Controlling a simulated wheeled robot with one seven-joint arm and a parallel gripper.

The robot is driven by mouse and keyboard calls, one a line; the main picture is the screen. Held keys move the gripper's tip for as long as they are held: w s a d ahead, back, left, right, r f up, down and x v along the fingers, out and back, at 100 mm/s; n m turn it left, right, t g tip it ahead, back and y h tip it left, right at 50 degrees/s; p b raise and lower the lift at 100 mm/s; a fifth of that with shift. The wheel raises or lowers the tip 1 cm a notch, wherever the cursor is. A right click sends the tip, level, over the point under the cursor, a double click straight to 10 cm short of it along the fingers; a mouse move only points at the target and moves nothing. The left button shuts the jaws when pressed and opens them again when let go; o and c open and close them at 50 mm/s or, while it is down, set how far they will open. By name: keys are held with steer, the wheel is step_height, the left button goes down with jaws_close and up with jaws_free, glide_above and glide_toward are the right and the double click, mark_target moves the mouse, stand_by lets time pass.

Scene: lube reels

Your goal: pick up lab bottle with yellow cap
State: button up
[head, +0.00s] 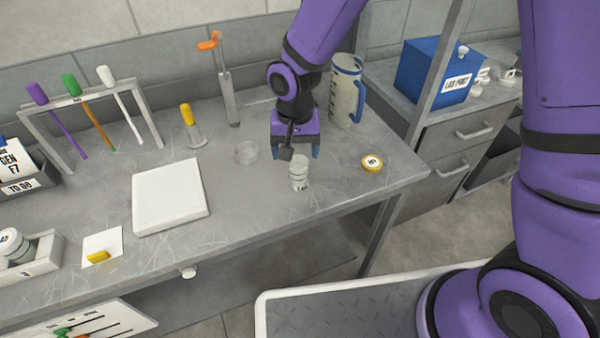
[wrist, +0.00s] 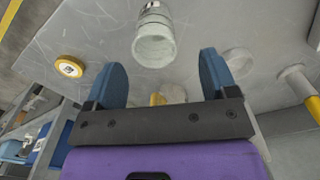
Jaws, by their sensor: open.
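My gripper (head: 295,152) points down over the bench with its blue fingers apart. In the wrist view, the fingers (wrist: 165,75) are spread, with nothing visibly clamped. A clear ribbed container with a pale label (head: 299,172) stands just in front of the gripper; it also shows beyond the fingertips in the wrist view (wrist: 154,42), and no yellow cap shows on it. A yellow piece beside a clear rounded part (wrist: 157,99) shows between the fingers, mostly hidden by the gripper body. I cannot tell whether this is the yellow-capped bottle. No complete yellow-capped bottle is visible.
A round yellow-rimmed piece (head: 372,163) lies to the right. A clear dish (head: 246,152) and a yellow-handled tool (head: 190,125) are left. A measuring jug (head: 346,92) stands behind right. A white pad (head: 171,195) lies left. The front right bench (head: 345,190) is clear.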

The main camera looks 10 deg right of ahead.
mark_target(298, 169)
steer(key=shift+d+f, duration=0.15)
steer(key=shift+f, duration=1.65)
steer(key=shift+d+f, duration=0.15)
steer(key=shift+f, duration=1.6)
steer(key=c, duration=1)
steer(key=shift+r, duration=0.1)
